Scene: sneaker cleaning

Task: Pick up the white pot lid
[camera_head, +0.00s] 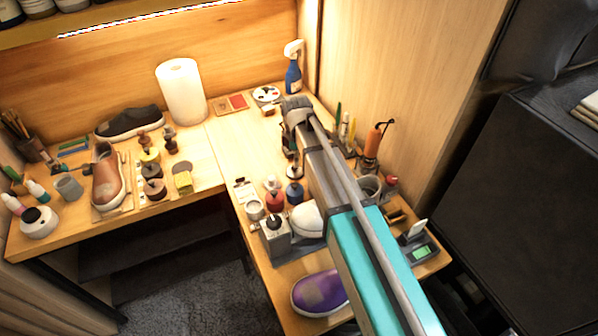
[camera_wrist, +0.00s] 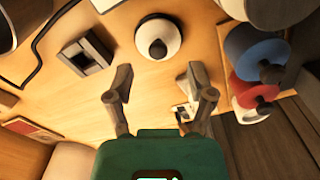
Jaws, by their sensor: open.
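The white pot lid (camera_wrist: 158,38) shows in the wrist view as a round white disc with a dark knob, on the wooden table, just beyond my fingertips. My gripper (camera_wrist: 158,82) is open and empty. Its two fingers are spread, with bare table between them, and they do not touch the lid.
Red (camera_wrist: 250,88) and blue (camera_wrist: 252,52) jars stand right of my gripper in the wrist view. A small grey block (camera_wrist: 88,55) lies to the left. The tabletop (camera_head: 228,140) left of my arm is clear. A paper roll (camera_head: 181,92) stands at the back.

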